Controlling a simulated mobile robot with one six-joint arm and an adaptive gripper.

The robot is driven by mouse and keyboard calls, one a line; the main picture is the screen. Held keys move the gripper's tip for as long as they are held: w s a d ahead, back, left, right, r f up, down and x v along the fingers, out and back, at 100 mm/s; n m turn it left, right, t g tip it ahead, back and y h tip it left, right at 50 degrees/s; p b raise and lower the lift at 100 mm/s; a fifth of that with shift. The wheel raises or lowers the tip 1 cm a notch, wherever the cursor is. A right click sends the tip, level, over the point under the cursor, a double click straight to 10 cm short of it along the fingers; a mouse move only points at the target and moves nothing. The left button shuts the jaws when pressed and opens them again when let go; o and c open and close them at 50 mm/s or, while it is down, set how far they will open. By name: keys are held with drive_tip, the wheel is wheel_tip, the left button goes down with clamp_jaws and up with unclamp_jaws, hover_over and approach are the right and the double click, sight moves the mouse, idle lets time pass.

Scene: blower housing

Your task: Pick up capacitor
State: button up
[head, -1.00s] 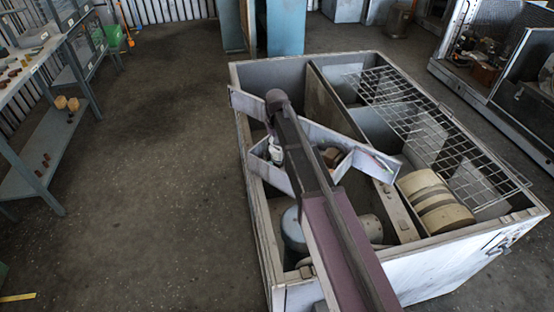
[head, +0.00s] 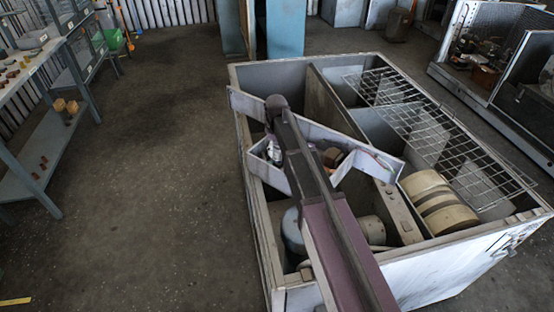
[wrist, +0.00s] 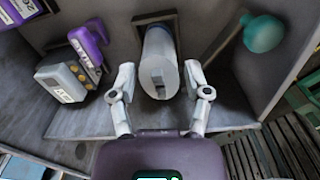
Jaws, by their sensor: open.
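A pale grey cylinder (wrist: 161,62), which looks like the capacitor, stands out from a dark square frame on the grey panel, in the middle of the wrist view. My gripper (wrist: 159,70) is open, with one finger on each side of the cylinder's near end. A gap shows on both sides, so the fingers do not seem to touch it. In the head view my arm crosses the grey housing and hides most of this spot.
A grey box with yellow buttons (wrist: 63,78) and a purple item (wrist: 88,45) lie left of the cylinder. A teal knob on a rod (wrist: 263,33) is at right. Angled partition walls (head: 345,148) and a wire grid (head: 430,125) bound the housing.

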drive_tip(key=shift+f+b, duration=1)
drive_tip(key=shift+f, duration=0.35)
drive_tip(key=c, duration=0.7)
